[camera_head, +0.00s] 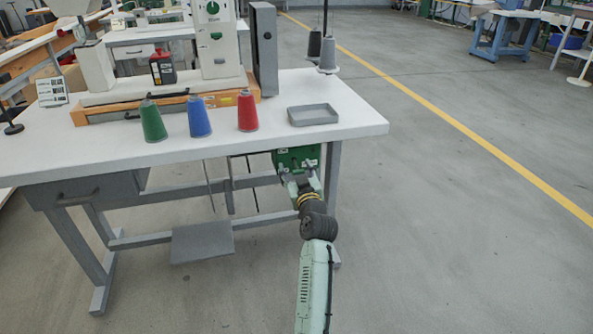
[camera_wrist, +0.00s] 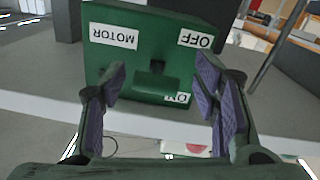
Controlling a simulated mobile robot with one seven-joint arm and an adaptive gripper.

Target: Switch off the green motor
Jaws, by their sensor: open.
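The green motor switch box (camera_head: 290,156) hangs under the right part of the table top. In the wrist view, the green box (camera_wrist: 125,62) fills the upper middle, with white MOTOR, OFF and ON labels upside down. A dark green lever (camera_wrist: 155,84) sticks out of its face, nearer the ON label (camera_wrist: 178,98) than the OFF label (camera_wrist: 197,39). My gripper (camera_wrist: 160,72) is open in front of the box, one purple-padded finger on each side of the lever, apart from it. In the head view, my gripper (camera_head: 303,186) is just below and in front of the box.
The white table top (camera_head: 360,122) overhangs the box. Green, blue and red thread cones and a grey tray (camera_head: 313,114) stand on it. A grey table leg (camera_head: 333,172) stands right beside the box. A pedal plate (camera_head: 202,242) is at lower left. Floor to the right is clear.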

